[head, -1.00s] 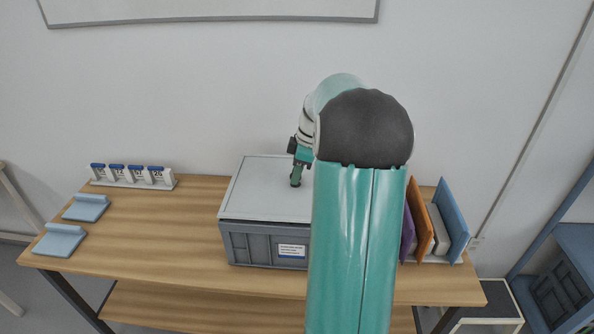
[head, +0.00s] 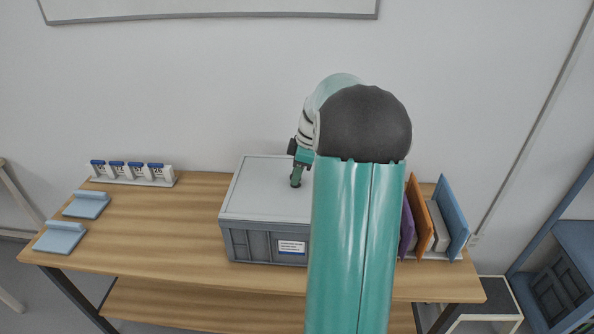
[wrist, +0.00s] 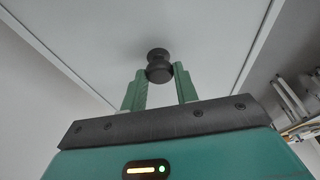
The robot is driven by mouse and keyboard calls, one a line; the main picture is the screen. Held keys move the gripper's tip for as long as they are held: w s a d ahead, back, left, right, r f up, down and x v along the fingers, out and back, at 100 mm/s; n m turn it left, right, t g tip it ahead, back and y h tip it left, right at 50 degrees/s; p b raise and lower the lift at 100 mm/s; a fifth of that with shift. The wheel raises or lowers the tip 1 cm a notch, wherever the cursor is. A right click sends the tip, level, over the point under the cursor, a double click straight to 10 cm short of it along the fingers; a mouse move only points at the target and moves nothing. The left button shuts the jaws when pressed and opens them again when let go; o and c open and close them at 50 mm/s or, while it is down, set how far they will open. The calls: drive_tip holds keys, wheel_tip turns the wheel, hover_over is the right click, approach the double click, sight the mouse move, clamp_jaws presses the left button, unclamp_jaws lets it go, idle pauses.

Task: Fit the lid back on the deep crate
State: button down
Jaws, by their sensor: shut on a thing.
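The deep crate (head: 262,246) is a grey box with a white and blue label, standing on the wooden table. The light grey lid (head: 262,190) lies over the crate's top, and its front edge appears flush with the rim; my arm hides the right part of both. My gripper (head: 296,181) is above the lid. In the wrist view my gripper (wrist: 160,80) has its two green fingers shut on the dark round knob (wrist: 158,58) of the lid, whose pale surface (wrist: 190,30) fills most of that view.
Upright coloured boards (head: 452,218) stand at the right.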

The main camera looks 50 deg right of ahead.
drive_tip(key=c, duration=1)
unclamp_jaws()
drive_tip(key=shift+r, duration=0.1)
drive_tip(key=v, duration=1.3)
drive_tip(key=shift+d+r, duration=0.2)
drive_tip(key=shift+r, duration=0.1)
drive_tip(key=shift+s, duration=0.1)
